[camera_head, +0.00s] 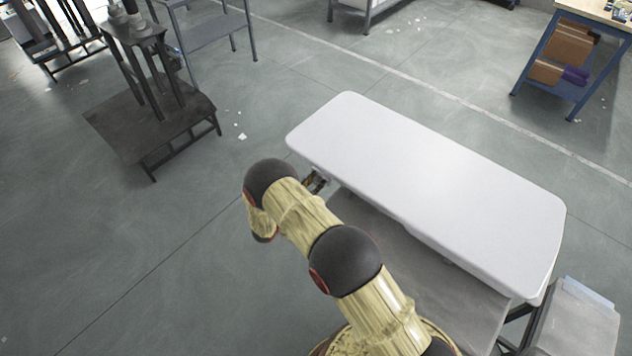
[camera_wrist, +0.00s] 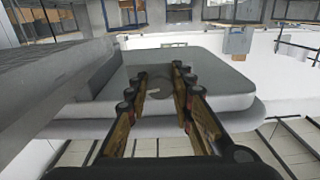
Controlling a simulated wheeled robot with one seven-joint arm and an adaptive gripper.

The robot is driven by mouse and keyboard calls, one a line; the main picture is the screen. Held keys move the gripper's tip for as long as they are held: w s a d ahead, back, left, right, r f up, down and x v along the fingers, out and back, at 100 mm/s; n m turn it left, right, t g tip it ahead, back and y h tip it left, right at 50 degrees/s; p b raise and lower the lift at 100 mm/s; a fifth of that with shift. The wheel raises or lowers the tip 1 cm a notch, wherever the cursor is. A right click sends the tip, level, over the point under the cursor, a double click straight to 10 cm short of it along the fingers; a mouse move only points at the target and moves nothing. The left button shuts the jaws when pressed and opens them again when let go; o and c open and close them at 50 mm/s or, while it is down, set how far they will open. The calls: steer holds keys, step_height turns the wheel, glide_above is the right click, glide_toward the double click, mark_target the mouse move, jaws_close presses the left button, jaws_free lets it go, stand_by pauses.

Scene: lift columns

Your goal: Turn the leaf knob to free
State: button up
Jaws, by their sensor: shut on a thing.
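The leaf knob (camera_wrist: 160,87) shows in the wrist view as a small, grey, round shape between my fingertips. Its turn position is too faint to read. My gripper (camera_wrist: 159,72) has its two fingers on either side of the knob and is shut on it. In the head view my gripper (camera_head: 317,182) is at the left end of the white table top (camera_head: 430,190), just below its edge. The knob cannot be made out in the head view; my gripper and arm are in the way.
A grey lower surface (camera_head: 400,255) lies beside the white top, under my arm. A grey box-like unit (camera_head: 575,320) stands at the lower right. A dark stand (camera_head: 150,115) is at the upper left, and a blue-framed bench (camera_head: 560,75) at the upper right.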

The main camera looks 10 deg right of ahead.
jaws_close()
steer(key=shift+n, duration=0.4)
steer(key=n, duration=0.3)
steer(key=shift+n, duration=0.3)
steer(key=shift+n+b, duration=0.3)
steer(key=shift+n, duration=1.8)
steer(key=o, duration=0.8)
jaws_free()
steer(key=shift+o, duration=0.2)
